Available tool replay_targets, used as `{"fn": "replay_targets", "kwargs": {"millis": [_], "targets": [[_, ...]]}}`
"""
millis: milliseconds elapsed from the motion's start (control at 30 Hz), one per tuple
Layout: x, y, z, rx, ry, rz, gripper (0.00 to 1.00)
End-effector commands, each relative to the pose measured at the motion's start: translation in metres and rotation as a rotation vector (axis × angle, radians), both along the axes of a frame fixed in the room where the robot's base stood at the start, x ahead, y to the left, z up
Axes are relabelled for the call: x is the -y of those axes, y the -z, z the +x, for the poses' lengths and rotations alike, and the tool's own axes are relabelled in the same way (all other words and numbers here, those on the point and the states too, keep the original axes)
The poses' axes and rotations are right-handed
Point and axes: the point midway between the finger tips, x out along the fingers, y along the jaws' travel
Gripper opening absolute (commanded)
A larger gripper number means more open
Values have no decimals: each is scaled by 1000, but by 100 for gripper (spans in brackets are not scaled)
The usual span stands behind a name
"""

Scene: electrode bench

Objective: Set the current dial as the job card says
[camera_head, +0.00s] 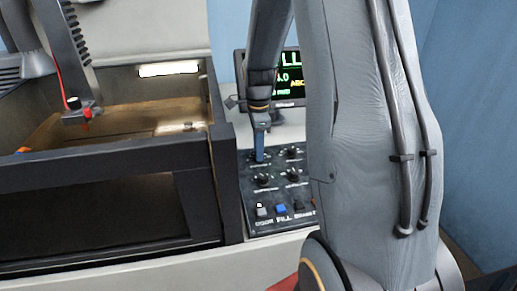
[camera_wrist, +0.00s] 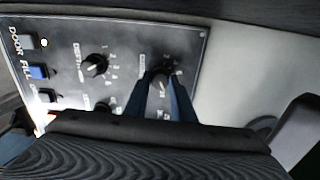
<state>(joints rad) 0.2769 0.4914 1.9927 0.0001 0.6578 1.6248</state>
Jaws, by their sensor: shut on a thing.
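The black control panel (camera_head: 250,205) carries several round dials with white pointer lines and scale marks. My gripper (camera_head: 259,157) points down at the panel's upper left dial. In the wrist view, the blue fingers of my gripper (camera_wrist: 163,78) are shut on a dial (camera_wrist: 160,84), one on each side. Its label is too small to read, and the fingers hide part of its scale. Another dial (camera_wrist: 97,66) stands free beside it, and one more (camera_wrist: 103,107) is partly hidden by my wrist. No job card can be made out.
A screen (camera_head: 291,85) with green and yellow text stands behind the panel, partly hidden by my arm. The DOOR button (camera_head: 263,210), blue FILL button (camera_head: 281,209) and a black button (camera_head: 299,205) line the panel's front. An open dark-framed tank (camera_head: 110,168) stands left.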

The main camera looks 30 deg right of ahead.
Motion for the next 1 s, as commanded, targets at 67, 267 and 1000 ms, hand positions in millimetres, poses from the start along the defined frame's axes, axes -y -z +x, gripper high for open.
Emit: {"fn": "replay_targets", "kwargs": {"millis": [67,267,1000], "targets": [[1,-2,1,4,51,-1,0],[1,-2,2,4,154,-1,0],[1,-2,2,4,227,0,26]]}}
